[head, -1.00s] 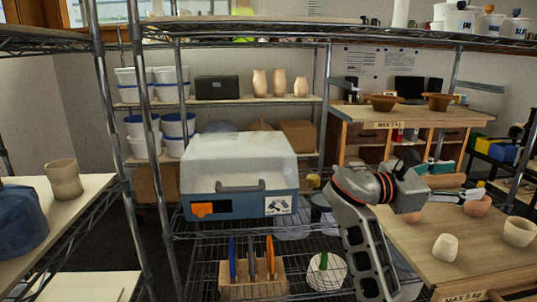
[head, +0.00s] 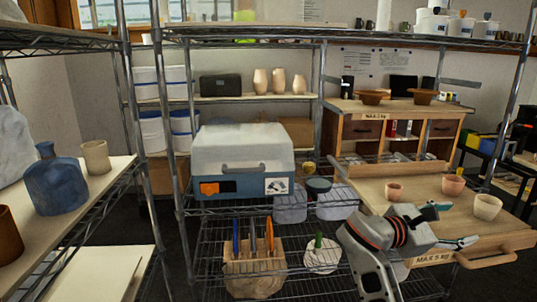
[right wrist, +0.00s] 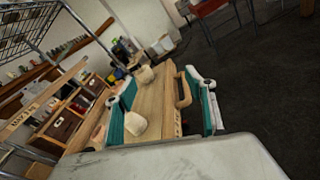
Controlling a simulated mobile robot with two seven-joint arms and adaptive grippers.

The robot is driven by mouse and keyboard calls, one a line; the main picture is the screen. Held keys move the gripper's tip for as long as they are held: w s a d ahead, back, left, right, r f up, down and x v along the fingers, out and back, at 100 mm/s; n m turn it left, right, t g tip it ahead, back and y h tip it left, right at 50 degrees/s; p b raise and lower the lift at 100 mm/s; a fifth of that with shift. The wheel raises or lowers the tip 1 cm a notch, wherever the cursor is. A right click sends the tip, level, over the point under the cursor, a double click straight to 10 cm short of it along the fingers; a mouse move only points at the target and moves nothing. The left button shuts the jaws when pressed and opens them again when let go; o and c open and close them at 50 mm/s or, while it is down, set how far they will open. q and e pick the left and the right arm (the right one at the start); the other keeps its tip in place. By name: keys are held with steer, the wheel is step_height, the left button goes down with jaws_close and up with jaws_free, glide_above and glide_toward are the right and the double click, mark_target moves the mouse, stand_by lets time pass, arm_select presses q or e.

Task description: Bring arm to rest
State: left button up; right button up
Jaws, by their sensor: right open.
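My right arm (head: 376,245), grey with orange rings, comes in at the lower right of the head view. Its gripper (head: 449,224) is open and empty, over the front part of a wooden board marked MAX 5 kg (head: 415,192). In the right wrist view the teal-padded fingers (right wrist: 170,92) are spread apart, with the board between and beyond them. Small clay cups stand on the board: a pinkish one (head: 394,191), another (head: 453,185) and a paler one (head: 487,207). They are apart from the fingers. My left gripper is not in view.
A wire rack holds a blue-grey case (head: 243,184) and a tool block (head: 254,270). Its metal posts stand left of my arm. A shelf at left carries a blue vessel (head: 55,185). The board's wooden handle (head: 487,258) juts forward. Dark floor lies beyond it.

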steer(key=s+f+m+t+y, duration=0.1)
steer(key=s+f+y, duration=0.15)
steer(key=f, duration=0.55)
steer(key=s+f+m+t+y, duration=0.15)
steer(key=s+f, duration=0.25)
steer(key=f, duration=0.4)
steer(key=s+a+f+m+y, duration=0.3)
steer(key=s+a+f+y, duration=0.1)
steer(key=s+f, duration=0.5)
steer(key=s+a+f+m+y, duration=0.35)
steer(key=s+f, duration=0.35)
steer(key=s, duration=0.5)
arm_select(q)
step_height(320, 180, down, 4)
steer(key=b, duration=1)
arm_select(e)
steer(key=w+a+f+m+t+y, duration=0.3)
steer(key=a+f+y, duration=0.5)
steer(key=a+f, duration=0.85)
arm_select(q)
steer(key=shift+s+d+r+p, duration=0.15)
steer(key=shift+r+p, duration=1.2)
steer(key=shift+p, duration=1.65)
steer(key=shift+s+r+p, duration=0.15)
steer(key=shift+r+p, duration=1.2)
steer(key=shift+p, duration=1.65)
arm_select(e)
step_height(320, 180, up, 6)
steer(key=t, duration=0.1)
steer(key=shift+d, duration=0.3)
